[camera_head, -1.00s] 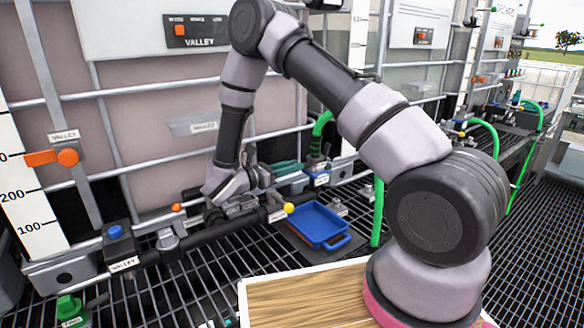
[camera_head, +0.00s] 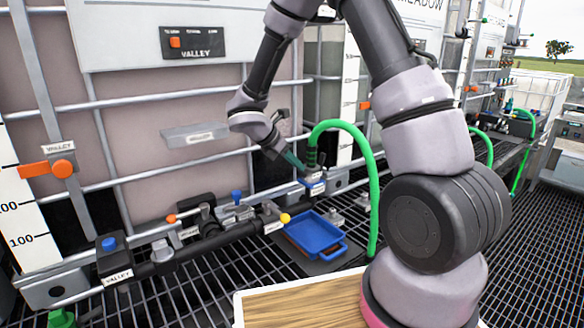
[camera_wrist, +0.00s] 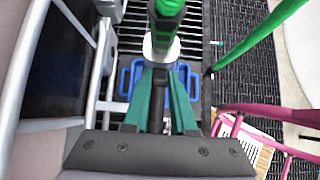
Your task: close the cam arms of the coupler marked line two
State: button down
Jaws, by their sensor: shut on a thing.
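The green hose (camera_head: 345,127) bends over and ends in a coupler (camera_head: 313,176) with a blue body and a white label, whose text I cannot read. My gripper (camera_head: 299,164) reaches this coupler from the upper left, fingers tilted down. In the wrist view, the green fingers of my gripper (camera_wrist: 160,72) come together just below the pale ring at the hose end (camera_wrist: 167,10). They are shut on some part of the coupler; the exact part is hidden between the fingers. The cam arms cannot be made out clearly.
A blue tray (camera_head: 339,250) lies on the grating in front of the coupler. A dark pipe (camera_head: 215,241) with valves and a yellow knob (camera_head: 285,218) runs at left. Cage bars (camera_head: 160,99) stand behind. A wooden board (camera_head: 300,303) is in the foreground.

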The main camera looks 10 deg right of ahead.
jog(key=shift+w+d+r+g+y, duration=0.15)
jog(key=shift+d+g+y, duration=0.15)
jog(key=shift+y, duration=0.3)
jog(key=shift+w+d+r+g+y, duration=0.1)
jog(key=shift+d+r+g+y, duration=0.15)
jog(key=shift+y, duration=0.35)
jog(key=shift+f, duration=0.1)
jog(key=c, duration=0.7)
grip_release()
jog(key=v, duration=1)
jog(key=shift+s+r, duration=0.1)
jog(key=shift+r, duration=0.3)
